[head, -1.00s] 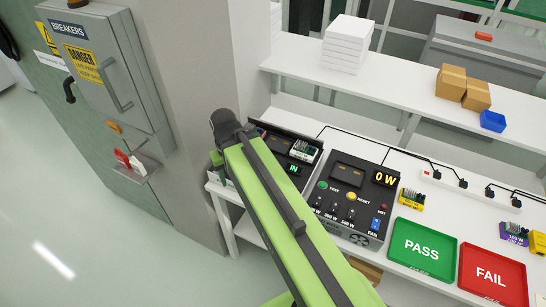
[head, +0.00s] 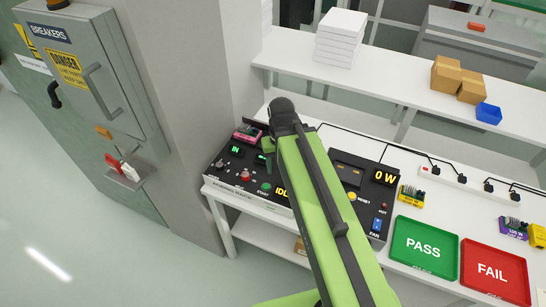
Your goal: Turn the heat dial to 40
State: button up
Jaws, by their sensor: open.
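A dark control box (head: 222,178) stands on the left end of the white bench. My green arm crosses the box's right side.
A second dark box with a 0 W display (head: 385,178) stands right of my arm. A green PASS tray (head: 424,278) and a red FAIL tray (head: 495,301) lie further right. A pillar (head: 190,90) and grey breaker cabinet (head: 85,75) are left. A shelf (head: 400,100) runs behind.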

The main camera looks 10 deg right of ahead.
aim_at(245, 176)
jog(key=u, duration=0.4)
jog(key=k, duration=1.35)
jog(key=u, duration=0.55)
jog(key=i, duration=1.55)
jog(key=u, duration=0.8)
